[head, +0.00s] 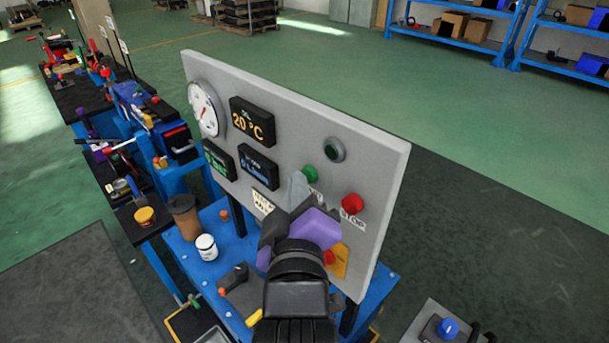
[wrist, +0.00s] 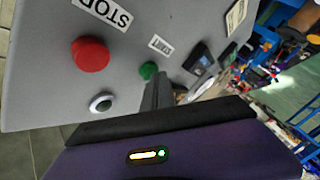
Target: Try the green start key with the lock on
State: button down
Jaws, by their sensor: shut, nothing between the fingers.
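The green start key (head: 309,173) is a round button on the upright grey panel (head: 372,155). It also shows in the wrist view (wrist: 148,70), beside a small label. My gripper (head: 297,183) is shut and empty, its grey fingertips close beside the green key; I cannot tell whether they touch it. They also show in the wrist view (wrist: 157,88). A yellow-orange plate (head: 341,262) with a red part (head: 328,257) sits low on the panel, partly hidden behind my purple hand. I cannot make out a lock there.
The red stop button (head: 352,203) is right of the green key, and a dark round lamp (head: 335,149) is above. A dial (head: 204,108) and several displays are at left. A white jar (head: 206,247) and brown cup (head: 184,215) stand on the blue bench.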

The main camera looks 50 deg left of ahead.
jog(key=shift+s, duration=0.1)
jog(key=shift+s+d, duration=0.15)
jog(key=shift+s, duration=0.6)
jog(key=shift+s, duration=0.1)
jog(key=shift+s+d, duration=0.15)
jog(key=shift+s, duration=1.05)
jog(key=shift+s+d, duration=0.1)
jog(key=shift+s, duration=1.1)
